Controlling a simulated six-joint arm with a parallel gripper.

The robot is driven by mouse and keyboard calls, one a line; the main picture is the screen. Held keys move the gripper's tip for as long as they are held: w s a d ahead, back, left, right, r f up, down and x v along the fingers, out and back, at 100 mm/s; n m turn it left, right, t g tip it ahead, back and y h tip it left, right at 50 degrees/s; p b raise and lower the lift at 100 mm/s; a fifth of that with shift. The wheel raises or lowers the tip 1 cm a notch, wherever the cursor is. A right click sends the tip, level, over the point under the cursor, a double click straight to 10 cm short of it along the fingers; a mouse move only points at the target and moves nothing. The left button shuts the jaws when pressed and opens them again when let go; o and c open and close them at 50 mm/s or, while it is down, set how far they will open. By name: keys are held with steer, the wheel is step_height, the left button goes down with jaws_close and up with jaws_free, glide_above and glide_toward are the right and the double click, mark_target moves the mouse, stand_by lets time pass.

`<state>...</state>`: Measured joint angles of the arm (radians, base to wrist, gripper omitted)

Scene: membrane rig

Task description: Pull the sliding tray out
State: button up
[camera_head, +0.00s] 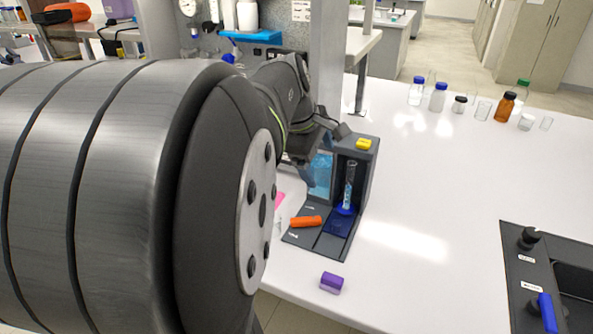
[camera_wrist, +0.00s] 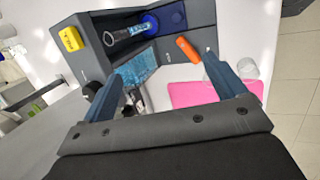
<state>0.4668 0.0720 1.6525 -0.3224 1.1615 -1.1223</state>
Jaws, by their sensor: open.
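The rig (camera_head: 368,185) is a dark grey open-fronted housing with a low base plate, standing on the white bench. It also shows at the top of the wrist view (camera_wrist: 88,22). A clear tube (camera_head: 350,180) stands in a blue round holder (camera_head: 346,209) inside it. An orange cylinder (camera_head: 305,221) lies on the base plate. A light-blue see-through panel (camera_head: 320,174) is at the rig's left side. I cannot tell which part is the sliding tray. My gripper (camera_wrist: 163,66) is open and empty, its fingers apart near the panel's side; my arm partly hides it in the head view.
A yellow block (camera_head: 363,144) sits on the rig's top. A purple block (camera_head: 331,283) lies near the bench's front edge. A pink sheet (camera_wrist: 200,93) lies beside the rig. Several bottles, including a brown one (camera_head: 505,107), stand at the back right.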

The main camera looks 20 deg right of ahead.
mark_target(337, 223)
steer(key=d+f+m+y, duration=0.1)
steer(key=d, duration=0.1)
steer(key=d+f+m+y, duration=0.1)
steer(key=d+m+y, duration=0.1)
steer(key=d+f+m+g+y, duration=0.1)
steer(key=d+m, duration=0.1)
steer(key=shift+s+d+f+y, duration=0.15)
steer(key=shift+s+d+y, duration=0.15)
steer(key=shift+s, duration=0.05)
steer(key=c, duration=0.8)
steer(key=f, duration=1.7)
steer(key=shift+a+f, duration=0.15)
steer(key=shift+a, duration=0.05)
steer(key=shift+c, duration=0.2)
steer(key=shift+s, duration=0.1)
jaws_close()
